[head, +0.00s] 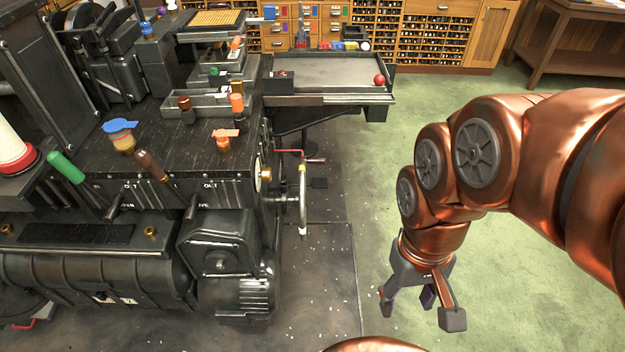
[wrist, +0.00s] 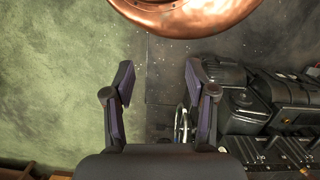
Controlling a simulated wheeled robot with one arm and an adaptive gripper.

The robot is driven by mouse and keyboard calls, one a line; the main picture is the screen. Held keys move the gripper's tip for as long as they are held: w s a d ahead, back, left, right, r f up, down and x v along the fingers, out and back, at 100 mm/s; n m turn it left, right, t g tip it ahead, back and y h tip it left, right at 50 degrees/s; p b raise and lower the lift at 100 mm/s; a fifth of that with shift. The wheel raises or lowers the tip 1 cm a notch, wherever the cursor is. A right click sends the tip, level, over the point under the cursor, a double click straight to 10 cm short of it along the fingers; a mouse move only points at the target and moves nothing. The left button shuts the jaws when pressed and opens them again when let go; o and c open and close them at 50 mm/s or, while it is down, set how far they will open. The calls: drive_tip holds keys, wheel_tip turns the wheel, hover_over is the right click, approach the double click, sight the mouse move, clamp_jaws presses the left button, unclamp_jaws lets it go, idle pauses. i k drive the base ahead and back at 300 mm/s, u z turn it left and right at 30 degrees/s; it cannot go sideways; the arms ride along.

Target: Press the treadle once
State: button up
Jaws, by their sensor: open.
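I cannot pick out the treadle for certain in either view. A small dark flat piece (head: 320,183) shows low beside the machine's handwheel, but I cannot tell what it is. The big black casting machine (head: 100,255) fills the left of the head view; part of it also shows at the right of the wrist view (wrist: 245,105). My gripper (head: 422,304) hangs over the floor to the right of the machine, fingers pointing down, apart from it. It is open and empty, and its spread fingers also show in the wrist view (wrist: 160,78).
A handwheel (head: 302,198) and a red-handled crank (head: 289,152) stick out from the machine's right side. A tray table (head: 335,75) with a red ball (head: 379,80) juts out behind. Green floor (head: 400,150) lies clear. Drawer cabinets (head: 425,35) line the back.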

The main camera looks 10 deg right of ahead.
sight(318, 182)
drive_tip(key=z, duration=2.1)
drive_tip(key=i, duration=1.5)
drive_tip(key=u, duration=3.1)
drive_tip(key=i, duration=0.3)
drive_tip(key=u, duration=0.05)
